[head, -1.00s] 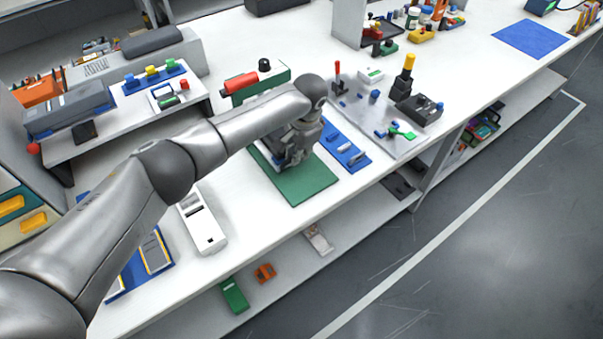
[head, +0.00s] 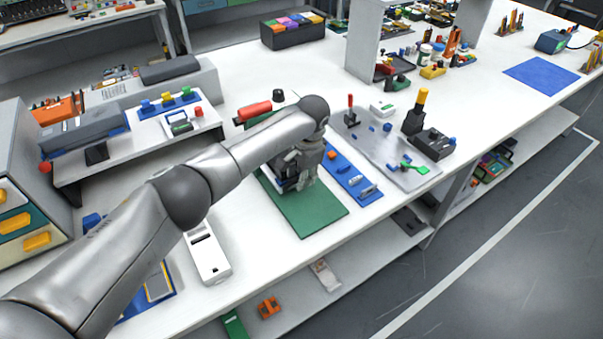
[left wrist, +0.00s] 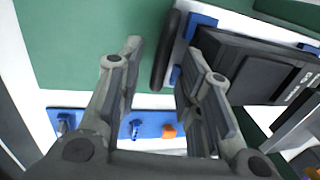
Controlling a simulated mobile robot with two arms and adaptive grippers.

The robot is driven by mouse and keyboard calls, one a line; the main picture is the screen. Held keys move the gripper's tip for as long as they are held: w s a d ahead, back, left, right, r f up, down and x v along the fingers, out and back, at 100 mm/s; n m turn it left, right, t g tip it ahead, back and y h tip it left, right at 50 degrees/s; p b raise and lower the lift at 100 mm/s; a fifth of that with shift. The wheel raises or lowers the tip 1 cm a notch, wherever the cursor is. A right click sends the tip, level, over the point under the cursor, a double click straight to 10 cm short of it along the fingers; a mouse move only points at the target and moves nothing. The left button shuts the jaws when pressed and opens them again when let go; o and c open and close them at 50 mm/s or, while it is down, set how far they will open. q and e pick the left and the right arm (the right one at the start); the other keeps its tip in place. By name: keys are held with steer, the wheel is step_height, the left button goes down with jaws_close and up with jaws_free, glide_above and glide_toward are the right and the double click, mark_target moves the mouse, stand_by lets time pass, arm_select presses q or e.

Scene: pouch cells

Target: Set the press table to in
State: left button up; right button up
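A green press with a red cylinder (head: 254,110) and a black knob (head: 278,94) stands behind my left forearm in the head view. In front of it lies a green mat (head: 318,213). My left gripper (head: 297,186) points down over this mat and hides much of the dark press table. In the left wrist view the press table shows as a black block (left wrist: 255,68) with blue parts and a rounded black bar (left wrist: 168,52) at its edge. My left gripper (left wrist: 168,62) is open, with a finger on either side of this bar; contact cannot be told. My right gripper is out of view.
A blue strip with small parts (head: 345,168) lies right of the mat, then a grey tray (head: 375,160) with a red lever and yellow-topped post. A white device (head: 207,255) lies to the left. The counter's front edge is close.

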arm_select(q)
step_height(320, 180, up, 12)
steer(key=s+d, duration=0.1)
steer(key=shift+s+d, duration=0.15)
steer(key=shift+s, duration=0.25)
